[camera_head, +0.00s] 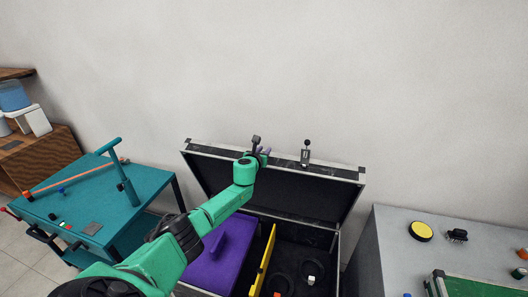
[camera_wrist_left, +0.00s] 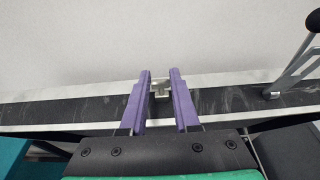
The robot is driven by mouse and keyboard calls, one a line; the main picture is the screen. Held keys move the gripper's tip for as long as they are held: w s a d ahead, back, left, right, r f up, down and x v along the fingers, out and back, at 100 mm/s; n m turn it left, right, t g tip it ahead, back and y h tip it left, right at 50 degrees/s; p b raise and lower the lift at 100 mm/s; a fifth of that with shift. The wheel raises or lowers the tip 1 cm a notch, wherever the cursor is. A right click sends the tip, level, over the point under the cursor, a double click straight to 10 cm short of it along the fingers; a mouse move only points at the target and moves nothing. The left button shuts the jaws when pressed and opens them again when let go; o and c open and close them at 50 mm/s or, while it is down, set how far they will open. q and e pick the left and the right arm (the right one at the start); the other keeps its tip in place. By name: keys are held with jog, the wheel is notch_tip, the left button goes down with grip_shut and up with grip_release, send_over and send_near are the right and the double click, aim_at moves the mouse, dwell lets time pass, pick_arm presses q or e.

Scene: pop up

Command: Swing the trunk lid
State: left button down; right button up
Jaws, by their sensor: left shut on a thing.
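The black trunk (camera_head: 335,242) stands in the middle of the head view, with its lid (camera_head: 300,192) raised at the back near the wall. The lid has a pale metal rim, which also crosses the left wrist view (camera_wrist_left: 230,100). My left gripper (camera_head: 264,150) is at the lid's upper edge, left of its middle. In the left wrist view its two purple fingers (camera_wrist_left: 160,80) are on either side of a small metal latch piece (camera_wrist_left: 160,89) on the rim. The gripper is shut on this piece. My green left arm hides part of the trunk. My right gripper is out of view.
Inside the trunk are a purple block (camera_head: 222,255), a yellow divider (camera_head: 263,262) and small items. A second latch (camera_head: 305,155) stands up on the lid's rim. A teal table (camera_head: 150,185) is left, a grey table (camera_head: 385,235) right.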

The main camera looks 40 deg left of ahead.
pick_arm(q)
jog(key=shift+a+r, duration=0.1)
jog(key=shift+r, duration=0.2)
jog(key=c, duration=0.6)
grip_release()
jog(key=shift+c, duration=0.2)
jog(key=shift+s, duration=0.15)
jog(key=shift+s+d+r+p, duration=0.1)
jog(key=shift+s+d+p, duration=0.15)
jog(key=shift+p, duration=0.2)
jog(key=p+v, duration=0.2)
jog(key=v, duration=1.2)
